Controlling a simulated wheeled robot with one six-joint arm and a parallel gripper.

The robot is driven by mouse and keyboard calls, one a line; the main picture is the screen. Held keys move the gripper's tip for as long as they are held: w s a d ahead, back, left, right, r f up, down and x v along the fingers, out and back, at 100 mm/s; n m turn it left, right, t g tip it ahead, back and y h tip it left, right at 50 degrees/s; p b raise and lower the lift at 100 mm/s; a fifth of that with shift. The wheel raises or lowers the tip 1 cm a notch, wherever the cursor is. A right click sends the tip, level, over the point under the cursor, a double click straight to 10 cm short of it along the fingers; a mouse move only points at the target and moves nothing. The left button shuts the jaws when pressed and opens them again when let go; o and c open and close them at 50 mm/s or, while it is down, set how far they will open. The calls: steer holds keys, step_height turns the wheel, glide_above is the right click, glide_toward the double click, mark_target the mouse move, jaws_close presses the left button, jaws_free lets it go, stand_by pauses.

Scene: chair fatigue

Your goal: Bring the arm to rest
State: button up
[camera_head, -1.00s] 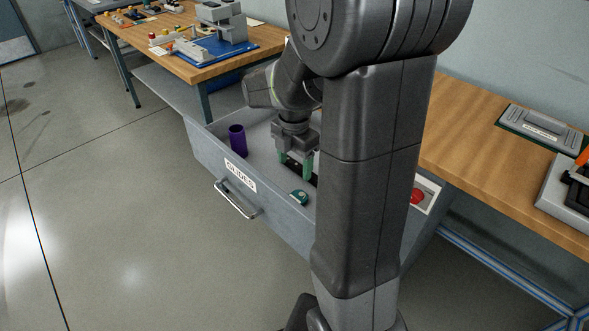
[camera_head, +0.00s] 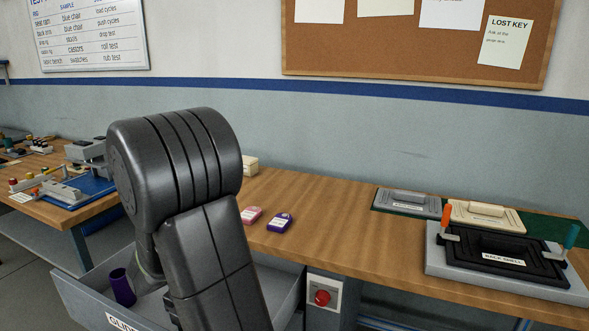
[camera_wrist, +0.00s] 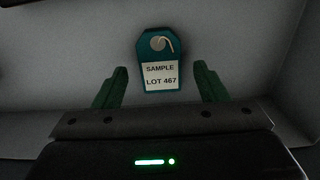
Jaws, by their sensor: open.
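In the wrist view my gripper (camera_wrist: 160,88) is open, its two green fingers spread apart with nothing held between them. A teal tag (camera_wrist: 160,60) reading "SAMPLE LOT 467" lies on the grey drawer floor (camera_wrist: 70,50), beyond and between the fingertips in the picture. In the head view my dark arm stands in front of the open drawer (camera_head: 88,306) and hides the gripper and the tag. A purple cup (camera_head: 122,288) stands in the drawer at the left.
A wooden bench (camera_head: 345,235) carries a pink tag (camera_head: 251,215), a purple tag (camera_head: 279,223) and a black clamped plate (camera_head: 500,262) at right. A red button (camera_head: 322,297) sits on the bench front. Another bench (camera_head: 60,210) with a blue-based device is at left.

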step_height(320, 180, down, 2)
steer(key=shift+f, duration=0.15)
steer(key=shift+r+p, duration=0.3)
steer(key=shift+r, duration=1.75)
